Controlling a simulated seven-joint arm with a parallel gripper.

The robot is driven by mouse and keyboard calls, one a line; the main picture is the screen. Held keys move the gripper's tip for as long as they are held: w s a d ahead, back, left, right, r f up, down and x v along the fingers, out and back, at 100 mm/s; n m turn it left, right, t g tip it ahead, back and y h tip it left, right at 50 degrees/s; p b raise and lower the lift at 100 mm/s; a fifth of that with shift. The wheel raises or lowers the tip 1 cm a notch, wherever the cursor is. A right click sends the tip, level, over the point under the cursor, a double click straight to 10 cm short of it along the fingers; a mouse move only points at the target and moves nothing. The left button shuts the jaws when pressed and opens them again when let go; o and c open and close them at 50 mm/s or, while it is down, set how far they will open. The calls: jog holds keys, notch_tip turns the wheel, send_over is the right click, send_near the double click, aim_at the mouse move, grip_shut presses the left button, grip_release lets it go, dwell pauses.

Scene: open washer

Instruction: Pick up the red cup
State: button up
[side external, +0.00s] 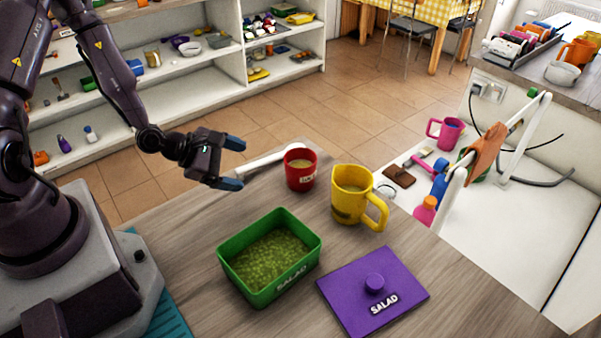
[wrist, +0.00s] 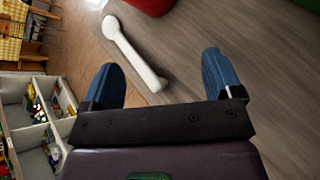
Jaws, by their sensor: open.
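The red cup (side external: 300,169) stands upright on the wooden counter, near its far edge, with a pale label on its front. Its lower edge also shows at the top of the wrist view (wrist: 152,5). My gripper (side external: 240,164) is open and empty, to the left of the cup and apart from it. Its two blue fingers (wrist: 165,80) are spread wide in the wrist view, with a white handle-like bar (wrist: 132,50) between and beyond them. In the side view this bar (side external: 268,158) lies between my gripper and the cup.
A yellow mug (side external: 351,192) stands just right of the red cup. A green salad box (side external: 268,278) and its purple lid (side external: 352,296) lie nearer on the counter. A white rack (side external: 451,200) with hanging items is at the right. White shelves (side external: 205,75) stand behind.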

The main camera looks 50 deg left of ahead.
aim_at(294, 174)
jog(key=n+t, duration=0.1)
jog(key=n, duration=0.1)
jog(key=d+n+t, duration=0.1)
jog(key=n, duration=0.1)
jog(key=shift+w+f+n+h, duration=0.1)
jog(key=shift+w+n+h, duration=0.05)
jog(key=shift+n+h, duration=0.15)
jog(key=shift+w+d+f, duration=0.1)
jog(key=shift+w+d, duration=0.1)
jog(key=shift+w, duration=0.1)
jog(key=x, duration=1.2)
jog(key=shift+d, duration=0.15)
jog(key=c, duration=0.8)
